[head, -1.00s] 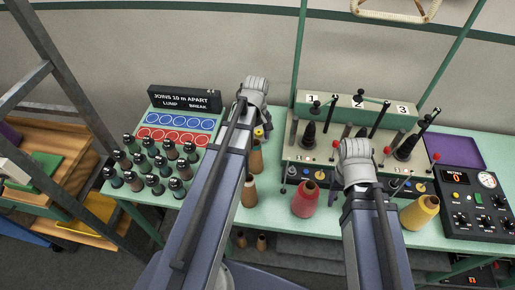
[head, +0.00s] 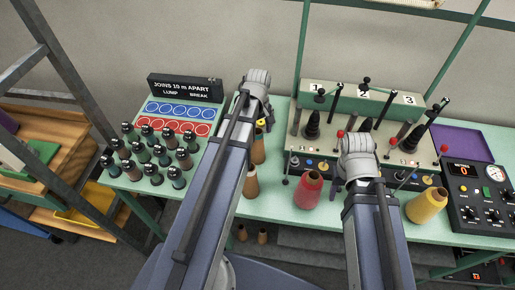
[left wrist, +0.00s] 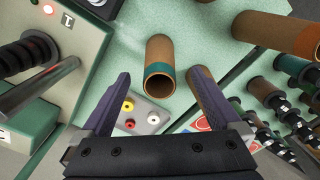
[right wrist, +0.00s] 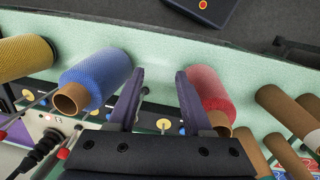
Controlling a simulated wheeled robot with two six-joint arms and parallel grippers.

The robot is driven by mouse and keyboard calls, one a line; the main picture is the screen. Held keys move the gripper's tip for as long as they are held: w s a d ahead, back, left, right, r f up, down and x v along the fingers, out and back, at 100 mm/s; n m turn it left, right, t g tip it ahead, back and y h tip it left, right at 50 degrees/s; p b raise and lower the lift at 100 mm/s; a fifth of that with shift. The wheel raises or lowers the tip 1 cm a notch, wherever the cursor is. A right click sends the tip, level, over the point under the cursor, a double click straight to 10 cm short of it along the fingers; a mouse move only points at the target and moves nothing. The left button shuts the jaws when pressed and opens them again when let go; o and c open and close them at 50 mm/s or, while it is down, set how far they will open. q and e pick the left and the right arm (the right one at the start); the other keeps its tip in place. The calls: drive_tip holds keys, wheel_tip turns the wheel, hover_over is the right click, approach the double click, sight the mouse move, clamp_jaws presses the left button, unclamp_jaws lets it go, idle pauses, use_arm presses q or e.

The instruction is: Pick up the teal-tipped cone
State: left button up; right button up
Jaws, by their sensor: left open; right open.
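The teal-tipped cone (left wrist: 159,62) is a brown tube with a teal band at its near, open end. In the left wrist view it lies just beyond and between the fingers of my left gripper (left wrist: 165,76), which is open and empty. In the head view my left arm hides that gripper's fingers, and I cannot tell the teal band on the brown cones (head: 251,182) beside it. My right gripper (right wrist: 160,74) is open and empty, between a blue cone (right wrist: 95,78) and a red cone (right wrist: 208,92).
Another brown tube (left wrist: 203,88) is close to the left gripper's right finger. Several dark-capped bobbins (head: 150,150) stand at the left. The tufting machine (head: 360,100) is behind; a yellow cone (head: 426,205) is at the right.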

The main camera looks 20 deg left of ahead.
sight(258, 146)
use_arm(q)
wheel_tip(258, 146, down, 4)
drive_tip(key=b, duration=0.3)
drive_tip(key=shift+w+a+f+b, duration=0.15)
drive_tip(key=shift+f+b, duration=0.1)
drive_tip(key=shift+b, duration=0.1)
drive_tip(key=shift+r, duration=0.1)
clamp_jaws()
idle(0.3)
